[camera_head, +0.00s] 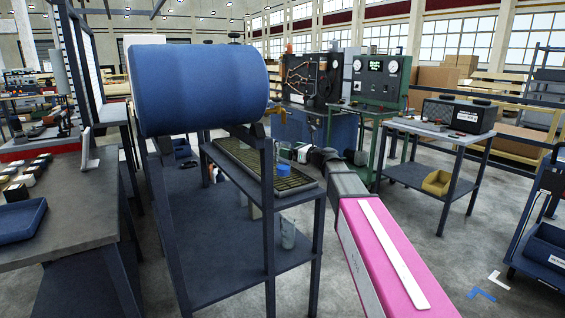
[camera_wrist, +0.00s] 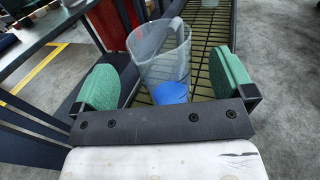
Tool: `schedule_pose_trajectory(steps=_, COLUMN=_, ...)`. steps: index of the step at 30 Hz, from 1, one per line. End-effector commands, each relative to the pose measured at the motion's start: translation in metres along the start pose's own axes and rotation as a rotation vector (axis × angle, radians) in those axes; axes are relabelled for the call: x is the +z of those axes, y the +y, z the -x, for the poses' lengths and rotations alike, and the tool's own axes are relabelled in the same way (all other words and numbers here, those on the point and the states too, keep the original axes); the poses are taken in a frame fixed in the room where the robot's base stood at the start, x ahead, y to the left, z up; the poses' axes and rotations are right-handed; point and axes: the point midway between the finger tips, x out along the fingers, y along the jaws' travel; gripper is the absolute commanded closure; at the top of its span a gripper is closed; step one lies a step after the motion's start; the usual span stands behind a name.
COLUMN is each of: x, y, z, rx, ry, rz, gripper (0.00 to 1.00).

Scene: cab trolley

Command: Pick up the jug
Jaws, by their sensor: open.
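The jug (camera_wrist: 163,60) is clear and see-through, with blue at its bottom, and stands on the slatted tray of the trolley in the wrist view. In the head view the jug (camera_head: 284,168) shows small, partly hidden beside my gripper (camera_head: 303,155). My gripper (camera_wrist: 165,85) is open, with one green pad to the left of the jug and one to the right. Gaps show between the jug and both pads. The jug's base is partly hidden by the gripper's dark crossbar.
A big blue barrel (camera_head: 200,88) lies above the trolley (camera_head: 225,265) at its left. A clear vessel (camera_head: 288,236) stands on the lower shelf. A workbench (camera_head: 85,205) is at the left and a table (camera_head: 440,130) at the right. Open floor lies at the right front.

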Motion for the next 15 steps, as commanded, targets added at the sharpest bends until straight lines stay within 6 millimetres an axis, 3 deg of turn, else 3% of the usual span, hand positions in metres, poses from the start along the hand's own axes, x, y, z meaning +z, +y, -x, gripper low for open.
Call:
schedule_pose_trajectory(steps=8, x=0.0, y=-0.002, z=-0.039, rx=0.001, ry=0.001, rz=0.001, gripper=0.0)
schedule_pose_trajectory(steps=15, x=0.0, y=-0.001, z=-0.044, rx=-0.001, ry=0.001, rz=0.001, gripper=0.0)
